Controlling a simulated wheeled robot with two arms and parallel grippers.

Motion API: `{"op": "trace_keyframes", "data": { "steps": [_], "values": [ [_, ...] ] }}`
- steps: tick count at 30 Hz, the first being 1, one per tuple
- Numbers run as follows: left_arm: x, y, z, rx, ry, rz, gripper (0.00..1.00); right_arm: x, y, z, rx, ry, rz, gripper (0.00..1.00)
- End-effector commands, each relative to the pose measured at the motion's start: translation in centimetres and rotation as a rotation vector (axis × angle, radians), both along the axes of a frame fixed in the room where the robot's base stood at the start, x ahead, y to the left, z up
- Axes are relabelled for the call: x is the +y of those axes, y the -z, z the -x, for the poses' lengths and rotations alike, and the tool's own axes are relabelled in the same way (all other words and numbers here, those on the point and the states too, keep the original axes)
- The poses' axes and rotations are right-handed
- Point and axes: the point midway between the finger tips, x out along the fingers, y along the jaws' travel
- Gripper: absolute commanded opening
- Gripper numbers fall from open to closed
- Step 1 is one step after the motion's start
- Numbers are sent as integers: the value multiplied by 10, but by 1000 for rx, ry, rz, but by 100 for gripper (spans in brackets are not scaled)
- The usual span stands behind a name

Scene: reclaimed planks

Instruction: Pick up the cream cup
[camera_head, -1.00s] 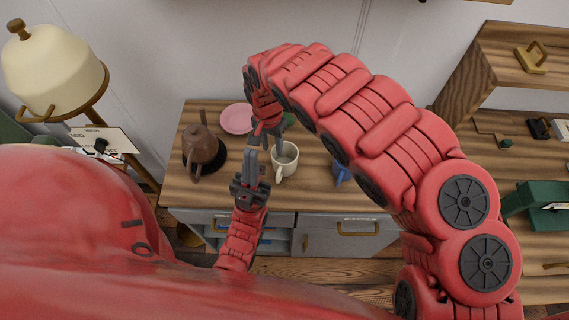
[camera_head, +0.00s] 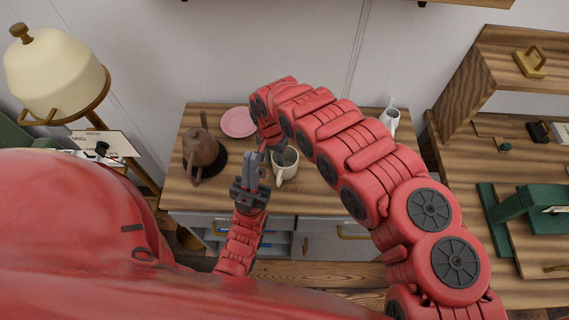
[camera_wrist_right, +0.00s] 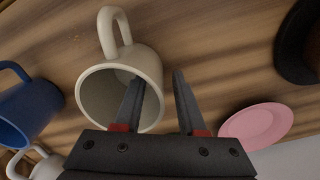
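In the head view my right arm hides much of that gripper. My left gripper (camera_head: 254,157) is empty, its fingers apart, just left of the cup and in front of the right gripper.
A brown kettle (camera_head: 203,150) stands left and a pink plate (camera_head: 238,122) lies behind. A blue mug (camera_wrist_right: 30,112) and a white vessel (camera_wrist_right: 48,168) are beside the cup in the wrist view. A white jug (camera_head: 391,117) shows behind my right arm.

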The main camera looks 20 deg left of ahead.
Motion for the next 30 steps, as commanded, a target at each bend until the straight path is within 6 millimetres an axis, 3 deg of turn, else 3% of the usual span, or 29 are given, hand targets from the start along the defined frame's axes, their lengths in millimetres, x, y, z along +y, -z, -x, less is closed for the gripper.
{"op": "trace_keyframes", "data": {
  "steps": [4,11,30],
  "values": [
    [0,0,0,0,0,0,0,0,0,0,0,0,0,40],
    [0,0,0,0,0,0,0,0,0,0,1,0,0,0],
    [0,0,0,0,0,0,0,0,0,0,1,0,1,0]
  ]
}}
